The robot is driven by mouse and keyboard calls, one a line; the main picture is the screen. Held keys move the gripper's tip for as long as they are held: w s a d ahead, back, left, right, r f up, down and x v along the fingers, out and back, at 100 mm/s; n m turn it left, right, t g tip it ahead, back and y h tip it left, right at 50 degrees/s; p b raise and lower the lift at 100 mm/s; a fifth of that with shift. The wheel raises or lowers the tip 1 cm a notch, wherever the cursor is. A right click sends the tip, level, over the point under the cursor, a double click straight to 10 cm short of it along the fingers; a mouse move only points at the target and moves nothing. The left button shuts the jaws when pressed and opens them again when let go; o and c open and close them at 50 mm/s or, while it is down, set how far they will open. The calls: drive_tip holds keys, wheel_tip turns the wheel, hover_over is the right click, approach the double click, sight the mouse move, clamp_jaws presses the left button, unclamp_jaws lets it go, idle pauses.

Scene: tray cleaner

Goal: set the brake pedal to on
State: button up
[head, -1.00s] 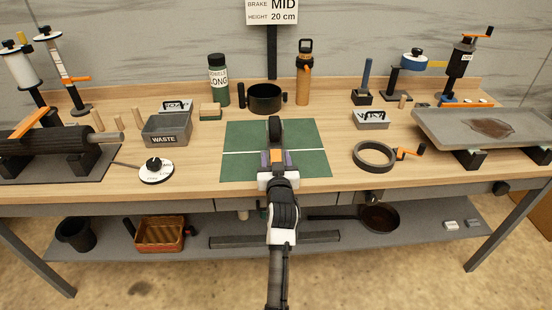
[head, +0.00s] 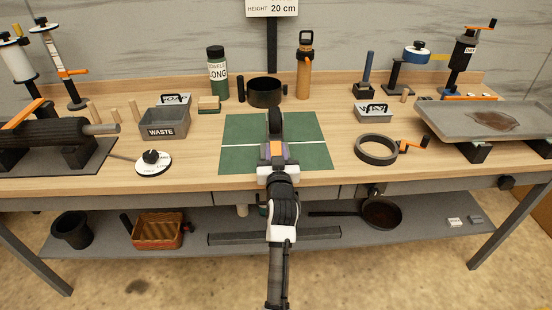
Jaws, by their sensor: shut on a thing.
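No part is clearly marked as the brake pedal. A long dark grey bar (head: 275,237) lies low along the front of the lower shelf and may be the pedal; I cannot tell its setting. A sign (head: 271,8) at the top reads "HEIGHT 20 cm", with its upper line cut off. My gripper (head: 277,153) is over the green mat, well above the bar. It is shut on a black rounded tool with an orange part (head: 275,122), which points away from me. My arm hides the middle of the bar.
The green mat (head: 235,160) lies mid-bench. A black ring (head: 376,150) and grey tray (head: 480,116) are to the right. A basket (head: 158,230) and pan (head: 381,214) sit on the lower shelf.

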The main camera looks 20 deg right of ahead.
drive_tip(key=shift+b, duration=0.3)
drive_tip(key=o, duration=1)
drive_tip(key=b+v, duration=0.1)
drive_tip(key=v, duration=0.3)
drive_tip(key=b+v, duration=0.1)
drive_tip(key=v, duration=0.4)
drive_tip(key=b+v, duration=0.1)
drive_tip(key=v, duration=0.3)
drive_tip(key=shift+s+a+f, duration=0.1)
drive_tip(key=shift+s+f, duration=0.25)
